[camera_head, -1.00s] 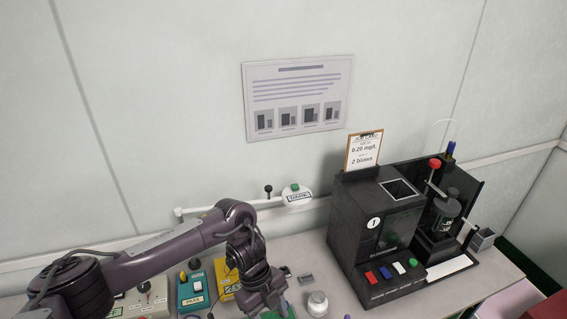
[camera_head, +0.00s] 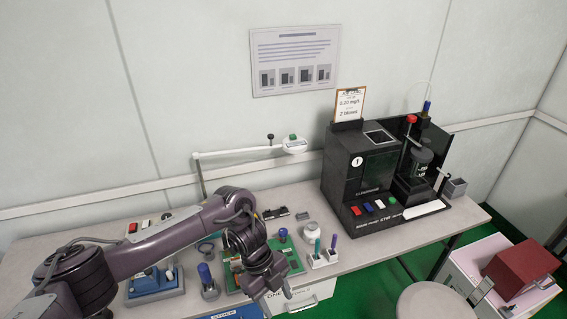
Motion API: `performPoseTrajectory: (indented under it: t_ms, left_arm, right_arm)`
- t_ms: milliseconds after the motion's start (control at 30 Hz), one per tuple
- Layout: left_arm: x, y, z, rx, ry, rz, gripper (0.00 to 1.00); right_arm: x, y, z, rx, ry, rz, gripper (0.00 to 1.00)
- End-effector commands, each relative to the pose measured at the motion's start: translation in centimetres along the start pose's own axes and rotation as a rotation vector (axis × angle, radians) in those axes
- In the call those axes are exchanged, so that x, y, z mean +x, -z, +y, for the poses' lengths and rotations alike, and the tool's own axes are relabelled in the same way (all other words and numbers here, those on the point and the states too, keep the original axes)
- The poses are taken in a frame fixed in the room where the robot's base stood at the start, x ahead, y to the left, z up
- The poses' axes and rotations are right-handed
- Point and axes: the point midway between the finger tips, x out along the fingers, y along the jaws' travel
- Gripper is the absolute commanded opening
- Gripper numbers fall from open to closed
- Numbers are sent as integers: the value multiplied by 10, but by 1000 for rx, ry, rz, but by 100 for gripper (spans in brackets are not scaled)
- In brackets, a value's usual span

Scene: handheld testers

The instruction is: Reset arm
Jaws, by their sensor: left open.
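My left arm comes in from the left, over the left half of the bench. Its gripper (camera_head: 270,297) points down over the front part of the bench, in front of a green board (camera_head: 292,262). The jaws are open and I see nothing between them. The gripper looks to be above the bench edge, but its exact height is hard to tell. My right gripper is not in view.
A black tester (camera_head: 352,190) stands at the back right with a clipboard (camera_head: 349,103). A blue device (camera_head: 155,287), a white jar (camera_head: 310,230) and a white holder (camera_head: 322,258) stand near the arm. A stool (camera_head: 432,302) and a red box (camera_head: 522,270) are front right.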

Motion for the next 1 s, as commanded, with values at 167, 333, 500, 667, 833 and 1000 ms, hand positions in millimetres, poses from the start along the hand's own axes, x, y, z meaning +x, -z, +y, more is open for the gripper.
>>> performPoseTrajectory:
  t_ms: [167, 333, 500, 667, 833, 1000]
  left_arm:
    - [19, 7, -15, -51, 74, 59, 50]
    - [42, 11, -31, -131, 165, 128, 50]
    - [72, 10, -50, -272, 291, 216, 50]
    - [116, -7, -60, -510, 438, 301, 50]
    - [199, -62, -19, -961, 598, 332, 50]
    - [279, -104, 72, -1355, 657, 249, 50]
  right_arm:
    - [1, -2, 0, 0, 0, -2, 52]
    - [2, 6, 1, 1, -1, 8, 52]
    - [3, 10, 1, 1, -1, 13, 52]
    - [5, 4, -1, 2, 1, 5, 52]
    - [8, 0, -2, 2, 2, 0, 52]
    - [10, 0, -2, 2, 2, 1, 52]
